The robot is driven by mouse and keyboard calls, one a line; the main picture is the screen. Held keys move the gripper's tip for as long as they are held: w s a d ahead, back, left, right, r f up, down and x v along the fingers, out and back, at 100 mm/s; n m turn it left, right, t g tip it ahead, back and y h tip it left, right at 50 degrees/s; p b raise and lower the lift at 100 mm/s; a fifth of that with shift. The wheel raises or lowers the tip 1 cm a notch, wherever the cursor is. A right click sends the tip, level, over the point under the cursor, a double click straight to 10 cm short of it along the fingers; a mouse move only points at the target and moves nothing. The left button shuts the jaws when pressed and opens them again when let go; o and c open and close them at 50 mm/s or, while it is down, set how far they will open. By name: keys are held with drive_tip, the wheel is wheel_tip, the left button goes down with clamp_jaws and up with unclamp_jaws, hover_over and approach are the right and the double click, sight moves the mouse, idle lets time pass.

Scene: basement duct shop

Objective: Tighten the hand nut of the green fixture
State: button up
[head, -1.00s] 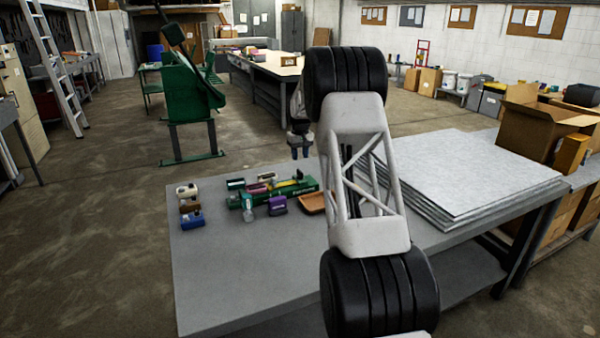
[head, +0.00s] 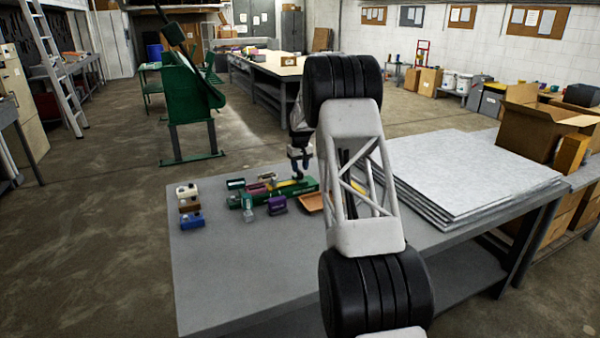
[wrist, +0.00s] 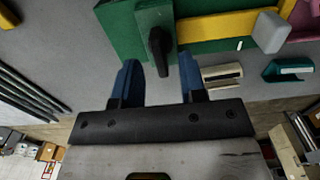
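The green fixture (head: 308,184) lies on the grey workbench, just past the purple block. In the wrist view, its green body (wrist: 125,30) holds a yellow bar (wrist: 215,27), and a black lever-like hand nut (wrist: 159,45) sits on a raised green block. My gripper (wrist: 159,66) has its two blue fingers apart, with nothing held between them. The hand nut shows between and ahead of the fingertips; I cannot see contact. In the head view, my gripper (head: 300,168) hangs above the fixture, and the hand nut cannot be made out there.
A purple block (head: 277,205), a brown tray (head: 311,202) and several small coloured blocks lie around the fixture. White, brown and blue blocks (head: 191,220) stand at the left. Stacked metal sheets (head: 470,170) cover the right side. The bench's front left is bare.

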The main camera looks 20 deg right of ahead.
drive_tip(key=shift+f, duration=1.25)
clamp_jaws()
